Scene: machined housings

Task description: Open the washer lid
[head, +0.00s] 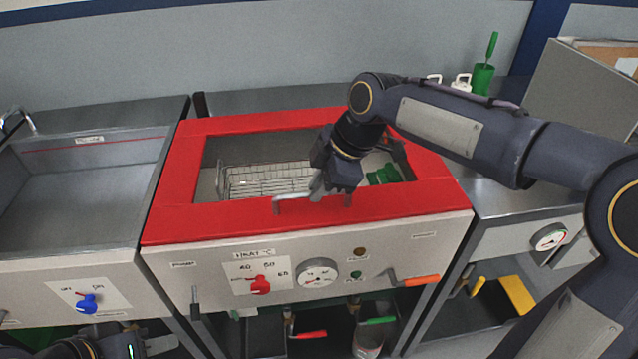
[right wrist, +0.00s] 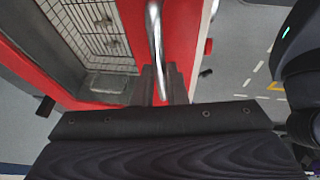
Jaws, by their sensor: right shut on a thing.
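The washer has a red lid (head: 240,219) around a large window, lying flat on its pale housing. A metal bar handle (head: 293,197) runs along the lid's front edge. My right gripper (head: 317,188) reaches down from the right and is shut on this handle; the right wrist view shows the bar (right wrist: 155,45) running between its fingers (right wrist: 162,85). A wire basket (head: 270,180) and a green object (head: 383,174) show through the window. My left gripper (head: 150,346) is low at the bottom left, partly cut off, apart from the washer lid; its jaws are unclear.
A steel sink (head: 80,190) stands left of the washer. The front panel has a red knob (head: 260,285), a gauge (head: 317,272) and an orange-handled lever (head: 420,281). A green cup (head: 482,78) and a grey box (head: 580,95) stand at the back right.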

